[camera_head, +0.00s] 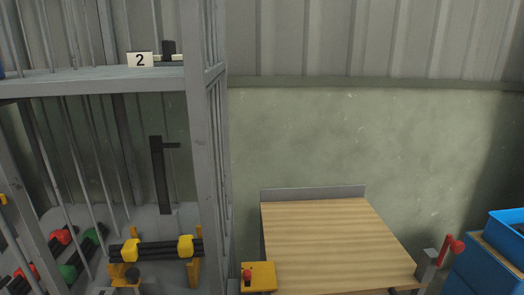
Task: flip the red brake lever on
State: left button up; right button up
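A red lever (445,249) stands at the right front corner of a wood-topped platform, in the lower right of the head view. It has a round red knob (457,246) on its right side and sits on a grey post (429,269). The lever leans a little to the right of upright. Neither of my grippers is in view.
The wooden platform (333,240) is bare, with a grey rear lip. A yellow box (262,277) with a red knob is at its front left. Blue bins (508,238) stand close right of the lever. A grey barred rack (197,150) with black-and-yellow items fills the left.

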aim_at(456, 247)
jog(key=z, duration=1.35)
